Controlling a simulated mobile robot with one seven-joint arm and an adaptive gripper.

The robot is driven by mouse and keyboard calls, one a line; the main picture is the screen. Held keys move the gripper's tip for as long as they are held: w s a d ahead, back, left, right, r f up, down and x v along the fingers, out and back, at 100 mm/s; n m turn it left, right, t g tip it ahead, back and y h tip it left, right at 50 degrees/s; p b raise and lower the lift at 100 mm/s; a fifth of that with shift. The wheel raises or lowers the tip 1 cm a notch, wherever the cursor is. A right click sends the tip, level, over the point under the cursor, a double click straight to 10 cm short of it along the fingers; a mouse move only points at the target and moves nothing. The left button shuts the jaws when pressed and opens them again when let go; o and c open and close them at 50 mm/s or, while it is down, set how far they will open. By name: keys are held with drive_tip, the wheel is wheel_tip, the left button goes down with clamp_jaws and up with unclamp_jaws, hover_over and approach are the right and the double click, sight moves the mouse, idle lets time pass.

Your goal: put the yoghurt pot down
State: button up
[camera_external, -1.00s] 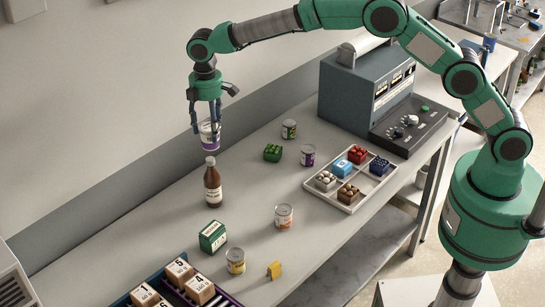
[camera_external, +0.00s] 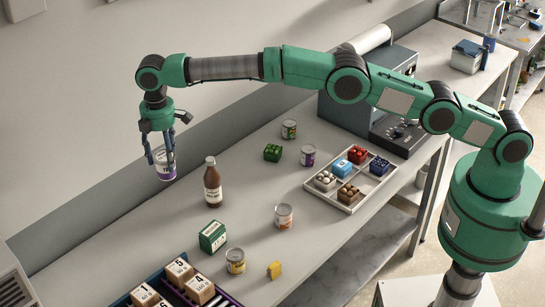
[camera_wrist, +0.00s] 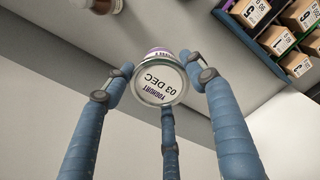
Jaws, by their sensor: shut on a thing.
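The yoghurt pot (camera_external: 164,163) is white with a purple band. My gripper (camera_external: 160,157) is shut on it and holds it in the air over the back left part of the bench, left of the brown bottle (camera_external: 213,182). In the wrist view the pot (camera_wrist: 159,80) shows its round end with the print "YOGHURT 03 DEC", between my three blue fingers (camera_wrist: 162,88). The bench top (camera_external: 150,222) shows below and around it. The exact height of the pot above the bench is hard to tell.
A green box (camera_external: 213,236) and a can (camera_external: 235,261) stand nearer the front. A crate of numbered boxes (camera_external: 180,272) is at the lower left. Other cans and a tray (camera_external: 348,205) stand to the right.

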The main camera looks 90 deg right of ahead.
drive_tip(key=w+a+f, duration=0.1)
drive_tip(key=a+f, duration=0.2)
drive_tip(key=f, duration=0.8)
drive_tip(key=shift+w+a+f, duration=0.15)
drive_tip(key=shift+a+f, duration=0.1)
drive_tip(key=shift+a, duration=0.05)
idle(0.3)
drive_tip(key=shift+f, duration=0.1)
wheel_tip(320, 180, down, 6)
idle(0.6)
drive_tip(key=shift+f, duration=0.2)
drive_tip(key=shift+f, duration=1.7)
drive_tip(key=shift+f, duration=0.2)
drive_tip(key=o, duration=1.4)
